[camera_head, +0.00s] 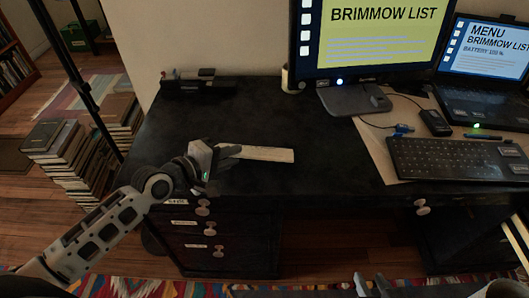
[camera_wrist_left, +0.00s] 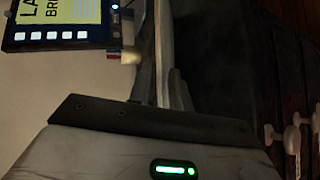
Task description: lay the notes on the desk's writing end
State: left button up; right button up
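The notes (camera_head: 262,153) are a thin cream strip above the dark desk's left part, in front of the monitor. My left gripper (camera_head: 228,152) is shut on their left end. In the left wrist view the notes (camera_wrist_left: 164,45) run edge-on between the two fingers (camera_wrist_left: 163,88). I cannot tell whether the notes touch the desk top (camera_head: 330,160) or hang just above it. My right gripper (camera_head: 374,287) shows only partly at the bottom edge of the head view, with its fingertips apart and nothing seen between them.
A dark organiser (camera_head: 198,84) stands at the back left. The desk top around the notes is clear. Drawers with knobs (camera_head: 203,211) lie below my left gripper; book stacks (camera_head: 62,150) stand left.

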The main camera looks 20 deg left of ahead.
pick_arm(q)
jog(key=shift+v, duration=0.85)
pick_arm(e)
jog(key=shift+r, duration=0.35)
pick_arm(q)
jog(key=shift+r+p, duration=0.15)
jog(key=shift+p, duration=0.15)
pick_arm(e)
jog(key=shift+r, duration=0.15)
